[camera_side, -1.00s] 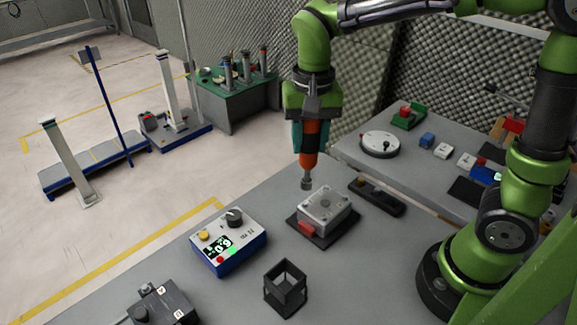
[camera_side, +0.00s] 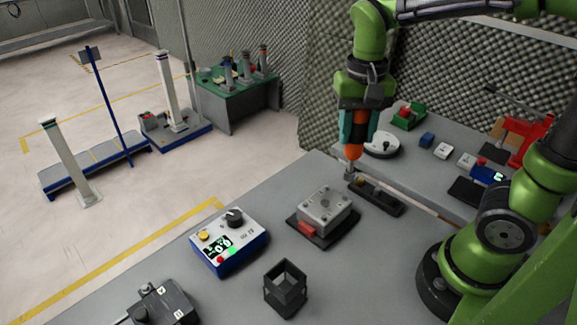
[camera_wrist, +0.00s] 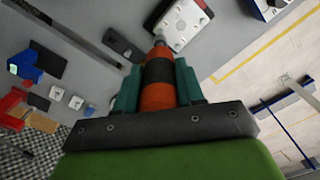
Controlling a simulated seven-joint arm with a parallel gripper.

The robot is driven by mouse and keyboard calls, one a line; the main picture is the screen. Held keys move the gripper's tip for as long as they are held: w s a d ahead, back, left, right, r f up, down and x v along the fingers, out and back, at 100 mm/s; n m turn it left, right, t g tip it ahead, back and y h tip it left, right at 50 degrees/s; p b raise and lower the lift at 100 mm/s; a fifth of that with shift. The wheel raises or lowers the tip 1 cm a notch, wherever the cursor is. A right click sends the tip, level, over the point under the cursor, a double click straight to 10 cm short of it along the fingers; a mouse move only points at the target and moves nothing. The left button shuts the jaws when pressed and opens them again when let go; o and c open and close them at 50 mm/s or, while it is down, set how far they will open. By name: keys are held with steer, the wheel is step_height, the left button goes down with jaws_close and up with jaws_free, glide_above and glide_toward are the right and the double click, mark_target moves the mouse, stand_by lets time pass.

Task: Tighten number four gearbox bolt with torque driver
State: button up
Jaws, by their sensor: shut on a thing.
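My gripper (camera_side: 357,122) is shut on the orange and black torque driver (camera_side: 354,151), with a green finger on each side of it. The driver points down, its metal tip above the dark bar-shaped holder (camera_side: 375,195), right of the gearbox; I cannot tell if they touch. The grey gearbox (camera_side: 325,209) sits on a dark plate with a red block at its front, bolts on its top. In the wrist view the driver (camera_wrist: 159,84) points up the picture, with the gearbox (camera_wrist: 181,24) beyond it. The number four bolt cannot be told apart.
A blue and white controller (camera_side: 229,242) with a lit display stands left of the gearbox. An open black frame (camera_side: 285,287) stands in front. A dark box (camera_side: 163,304) is at the lower left. A second table behind holds a round white dial (camera_side: 381,144) and small blocks.

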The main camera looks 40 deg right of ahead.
mark_target(352, 157)
steer(key=shift+f, duration=3.35)
stand_by(2.2)
steer(key=shift+r, duration=2.55)
